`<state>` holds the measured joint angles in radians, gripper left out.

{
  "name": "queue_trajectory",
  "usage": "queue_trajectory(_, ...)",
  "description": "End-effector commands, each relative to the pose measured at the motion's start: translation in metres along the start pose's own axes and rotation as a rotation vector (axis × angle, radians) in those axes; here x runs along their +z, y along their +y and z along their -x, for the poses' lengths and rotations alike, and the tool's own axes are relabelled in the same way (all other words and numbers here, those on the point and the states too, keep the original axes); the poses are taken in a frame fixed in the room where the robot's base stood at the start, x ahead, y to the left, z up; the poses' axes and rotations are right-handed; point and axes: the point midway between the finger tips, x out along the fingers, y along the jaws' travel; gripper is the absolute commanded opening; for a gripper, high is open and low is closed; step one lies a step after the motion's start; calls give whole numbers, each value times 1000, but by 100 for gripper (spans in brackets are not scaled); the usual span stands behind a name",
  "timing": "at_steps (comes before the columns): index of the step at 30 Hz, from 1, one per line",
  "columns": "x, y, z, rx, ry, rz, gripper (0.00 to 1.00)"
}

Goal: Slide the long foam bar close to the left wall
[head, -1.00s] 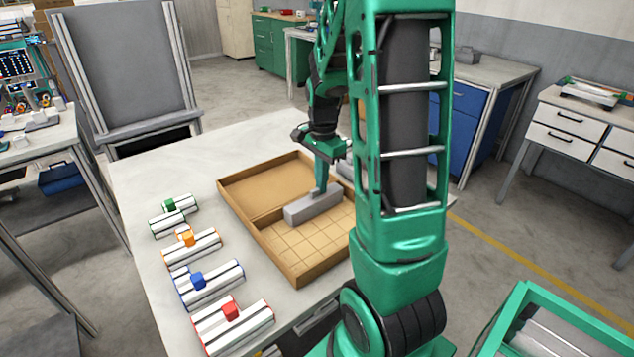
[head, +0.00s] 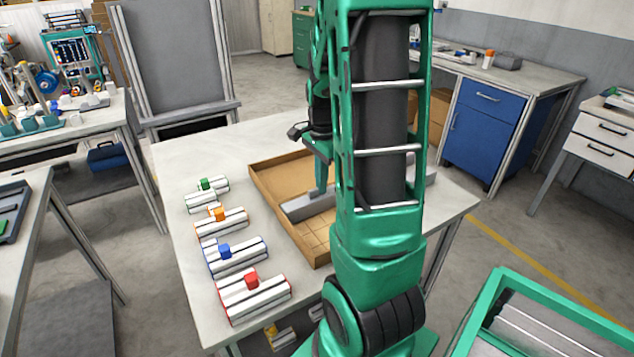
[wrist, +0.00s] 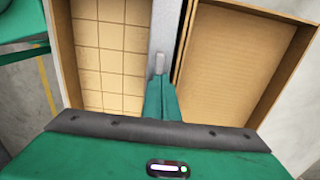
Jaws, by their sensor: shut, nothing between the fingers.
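The long grey foam bar (head: 299,208) lies in the cardboard tray (head: 268,191), with its left end very close to the tray's left wall. I cannot tell if they touch. My arm hides its right part. In the wrist view the bar (wrist: 164,25) runs beside the divider (wrist: 184,42), on the gridded side. My gripper (head: 319,192) is shut, pointing down, with its fingertips at the bar's top. In the wrist view the shut fingertips (wrist: 159,66) are over the bar and hold nothing.
Several white blocks with green (head: 207,184), orange (head: 217,214), blue (head: 224,251) and red (head: 252,281) parts stand in a row left of the tray on the pale table (head: 190,160). The plain compartment (wrist: 235,50) is empty. A grey panel (head: 170,55) stands behind the table.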

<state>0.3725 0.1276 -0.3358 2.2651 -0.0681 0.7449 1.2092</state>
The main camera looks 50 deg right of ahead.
Motion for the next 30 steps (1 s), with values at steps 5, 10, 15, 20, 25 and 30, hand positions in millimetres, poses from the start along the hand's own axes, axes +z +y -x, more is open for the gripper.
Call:
queue_trajectory(5,0,0,0,1,-1,1,0)
queue_trajectory(10,-5,0,0,1,0,-1,0)
queue_trajectory(15,-24,-3,-1,1,1,0,0)
queue_trajectory(20,-35,-6,16,-4,1,9,0)
queue_trajectory(25,-34,-6,49,-4,1,9,0)
queue_trajectory(30,-33,-5,77,-2,1,10,0)
